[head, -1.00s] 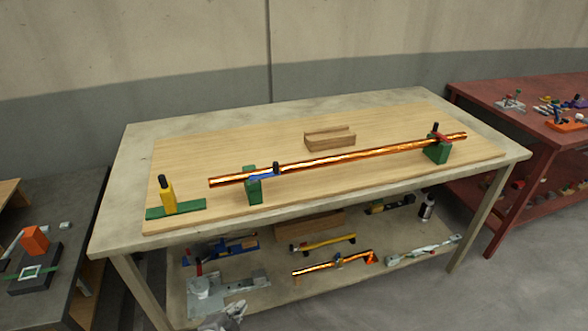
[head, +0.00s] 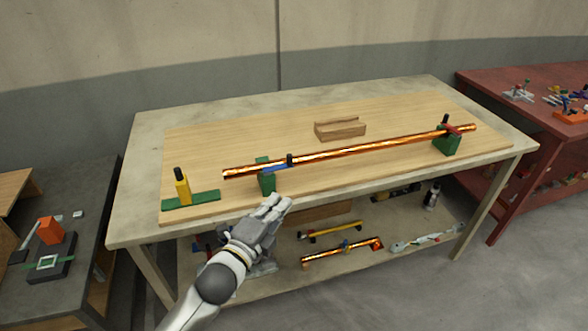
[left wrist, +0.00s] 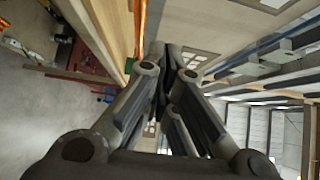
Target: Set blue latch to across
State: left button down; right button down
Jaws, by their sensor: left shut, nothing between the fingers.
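The blue latch (head: 276,168) is a short blue bar with a black knob on the left green block (head: 267,181). It lies over the copper pipe (head: 350,149), pointing right from the block; its exact angle is hard to tell. My left gripper (head: 279,203) is in front of the table edge, just below and right of the left green block, apart from it. In the left wrist view its fingers (left wrist: 174,58) are together and empty. The latch cannot be made out in the left wrist view. My right gripper is not in view.
A red latch (head: 450,128) sits on the right green block (head: 446,145). A yellow post (head: 182,187) with a black top stands on a green plate at left. The lower shelf holds several tools.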

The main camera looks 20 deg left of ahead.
pick_arm(q)
jog(key=shift+w, duration=0.1)
jog(key=w+p, duration=0.3)
jog(key=w, duration=1)
jog(key=shift+a, duration=0.2)
jog(key=shift+w+d+n+y, duration=0.1)
jog(key=shift+w+n+y, duration=0.1)
jog(key=shift+n+y, duration=0.15)
